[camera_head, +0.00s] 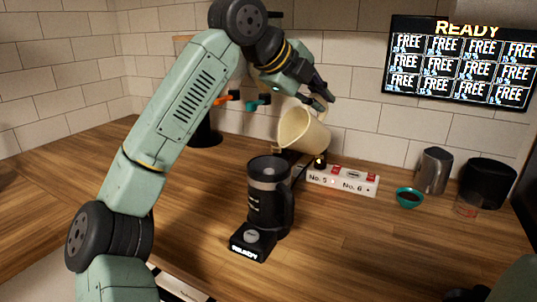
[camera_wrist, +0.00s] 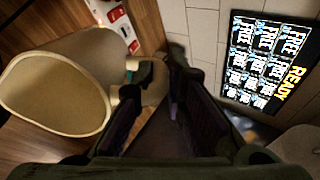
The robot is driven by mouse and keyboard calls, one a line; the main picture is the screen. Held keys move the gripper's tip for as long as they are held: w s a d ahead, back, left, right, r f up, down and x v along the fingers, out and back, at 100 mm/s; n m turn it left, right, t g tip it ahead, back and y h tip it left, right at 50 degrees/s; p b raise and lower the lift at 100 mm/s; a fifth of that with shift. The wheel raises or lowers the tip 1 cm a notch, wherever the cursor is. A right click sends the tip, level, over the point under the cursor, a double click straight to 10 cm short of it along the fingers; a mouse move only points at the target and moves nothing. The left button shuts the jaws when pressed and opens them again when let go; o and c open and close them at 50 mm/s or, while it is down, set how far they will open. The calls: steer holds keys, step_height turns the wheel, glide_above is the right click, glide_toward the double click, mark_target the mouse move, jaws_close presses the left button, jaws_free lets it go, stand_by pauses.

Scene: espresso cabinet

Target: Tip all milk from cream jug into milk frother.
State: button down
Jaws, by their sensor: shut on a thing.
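The cream jug (camera_head: 303,131) is a cream-coloured vessel, held up and tilted with its mouth toward the lower left. My gripper (camera_head: 319,102) is shut on it at its upper right side. In the wrist view the jug (camera_wrist: 98,62) shows its open mouth at the left, and my gripper (camera_wrist: 155,80) grips its handle side. No milk shows inside the part of the jug that I see. The milk frother (camera_head: 268,198) is a black jug-like machine with a handle, standing upright on the counter. The cream jug is above and to the right of it in the head view, apart from it.
A power strip (camera_head: 343,180) with red switches lies behind the frother. A metal pitcher (camera_head: 433,171), a black container (camera_head: 487,182), a small teal bowl (camera_head: 409,198) and a clear glass (camera_head: 467,205) stand at the right. Orange and teal-handled items stand behind my arm.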

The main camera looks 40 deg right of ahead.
mark_target(326, 106)
steer(key=d+y+p, duration=0.1)
steer(key=p, duration=0.2)
steer(key=shift+s+f, duration=0.1)
steer(key=shift+f, duration=0.05)
steer(key=d+f+y+p, duration=0.1)
steer(key=y+p, duration=0.1)
steer(key=p, duration=0.1)
steer(key=shift+d+f+p, duration=0.3)
steer(key=shift+f+p, duration=0.05)
steer(key=shift+p, duration=0.05)
steer(key=d+f+y, duration=0.7)
steer(key=f, duration=0.1)
steer(key=shift+f, duration=0.4)
steer(key=shift+s+f+y, duration=0.1)
steer(key=shift+s+y, duration=0.05)
steer(key=shift+y, duration=0.15)
steer(key=shift+s+f, duration=0.1)
stand_by(0.3)
